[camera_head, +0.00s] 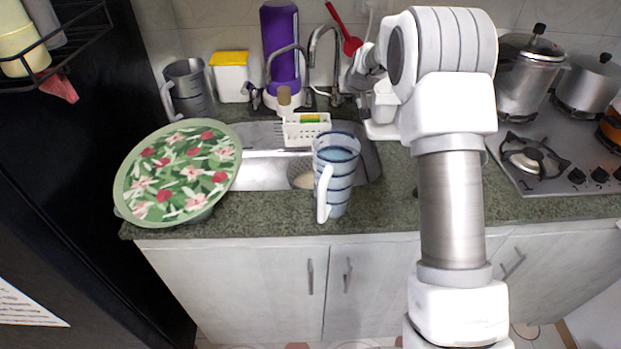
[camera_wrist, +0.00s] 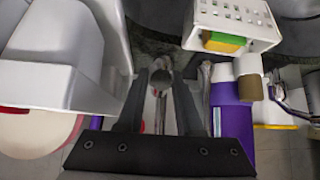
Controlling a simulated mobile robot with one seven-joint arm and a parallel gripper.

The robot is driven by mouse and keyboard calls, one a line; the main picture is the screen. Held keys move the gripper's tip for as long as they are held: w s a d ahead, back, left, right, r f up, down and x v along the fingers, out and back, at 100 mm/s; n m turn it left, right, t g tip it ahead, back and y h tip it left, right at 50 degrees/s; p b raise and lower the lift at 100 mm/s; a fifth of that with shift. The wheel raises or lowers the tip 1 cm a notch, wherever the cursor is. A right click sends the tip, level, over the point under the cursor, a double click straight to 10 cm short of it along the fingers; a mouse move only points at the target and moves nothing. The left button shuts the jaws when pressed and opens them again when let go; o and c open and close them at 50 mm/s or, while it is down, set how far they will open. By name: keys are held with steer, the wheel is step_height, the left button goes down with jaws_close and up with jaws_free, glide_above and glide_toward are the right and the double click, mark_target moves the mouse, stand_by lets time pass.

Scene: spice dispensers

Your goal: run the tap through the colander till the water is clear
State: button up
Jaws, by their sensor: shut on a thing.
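A curved metal tap (camera_head: 325,45) stands behind the sink (camera_head: 262,170). No stream of water can be made out under it. My gripper (camera_wrist: 161,78) is beside the tap's base, to its right in the head view, and partly hidden by my arm. In the wrist view its fingers are shut on a small grey metal part with a round end (camera_wrist: 161,76), which looks like the tap's handle. A round, brownish bowl-like thing (camera_head: 301,176), perhaps the colander, sits in the sink. A striped jug (camera_head: 337,172) hides part of it.
A white basket (camera_head: 305,130) with a sponge sits at the sink's back edge. A purple dispenser (camera_head: 281,45) stands behind it. A floral tray (camera_head: 180,172) covers the counter's left. A stove (camera_head: 560,150) with pots is at right, beyond my arm.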

steer(key=shift+w+r+p, duration=0.15)
steer(key=shift+r+p, duration=0.1)
steer(key=shift+r, duration=0.3)
steer(key=shift+w+r+p, duration=0.15)
steer(key=shift+r+p, duration=0.1)
steer(key=shift+r, duration=0.3)
steer(key=shift+w+r, duration=0.1)
steer(key=shift+r, duration=0.15)
steer(key=shift+f, duration=0.25)
stand_by(4.8)
steer(key=shift+s+f+b, duration=0.6)
steer(key=shift+f+b, duration=0.3)
steer(key=shift+b, duration=0.15)
steer(key=shift+f, duration=0.1)
steer(key=shift+s+f+b, duration=0.1)
steer(key=shift+f+b, duration=0.1)
steer(key=shift+b, duration=0.2)
steer(key=o, duration=1.1)
steer(key=shift+r, duration=0.1)
